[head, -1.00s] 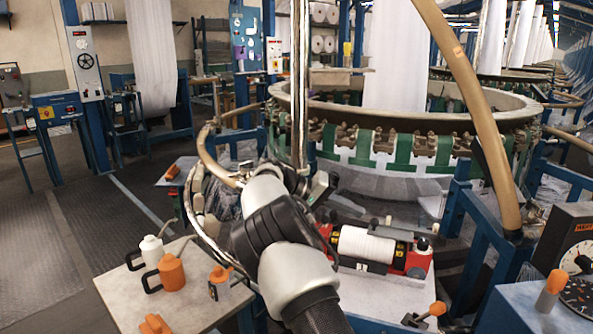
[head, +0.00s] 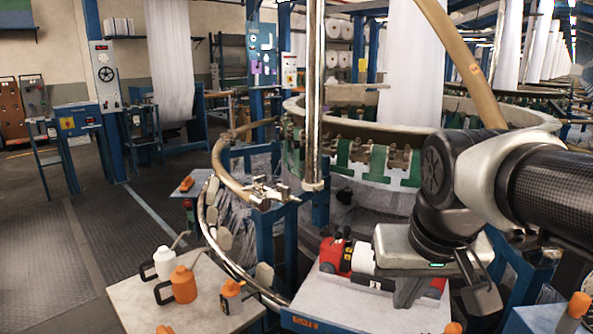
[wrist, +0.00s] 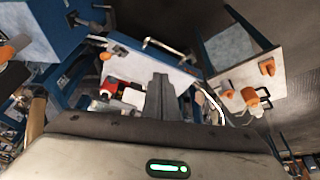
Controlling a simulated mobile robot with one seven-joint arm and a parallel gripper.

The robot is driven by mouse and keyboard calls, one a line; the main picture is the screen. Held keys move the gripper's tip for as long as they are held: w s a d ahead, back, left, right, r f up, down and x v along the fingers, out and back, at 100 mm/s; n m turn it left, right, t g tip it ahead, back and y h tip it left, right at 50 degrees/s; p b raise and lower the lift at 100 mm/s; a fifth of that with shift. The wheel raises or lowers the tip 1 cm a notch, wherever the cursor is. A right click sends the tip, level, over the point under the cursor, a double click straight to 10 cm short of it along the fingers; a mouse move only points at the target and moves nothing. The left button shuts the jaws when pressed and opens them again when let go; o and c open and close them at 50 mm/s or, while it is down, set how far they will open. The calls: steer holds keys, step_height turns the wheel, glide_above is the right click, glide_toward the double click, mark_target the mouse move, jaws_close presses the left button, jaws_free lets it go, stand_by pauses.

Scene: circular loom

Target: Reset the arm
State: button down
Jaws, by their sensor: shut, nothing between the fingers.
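My gripper (head: 406,298) hangs at the right of the head view, fingers pointing down. It is in front of the red machine with a white spool (head: 362,258) on the grey-white table and partly hides it. In the wrist view my gripper (wrist: 158,82) shows its fingers together, with nothing between them. The red machine with its white part (wrist: 120,93) lies left of the fingers in that view. Whether the fingers touch the table cannot be told.
The large circular loom (head: 390,115) stands behind, with a tan pipe (head: 467,65) rising at the right. Dark floor at left is open.

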steer(key=s+a+f+t, duration=0.1)
steer(key=s+a+f, duration=0.1)
steer(key=s, duration=0.4)
step_height(320, 180, up, 22)
steer(key=p, duration=2.2)
steer(key=shift+n, duration=0.4)
steer(key=shift+w+f, duration=0.1)
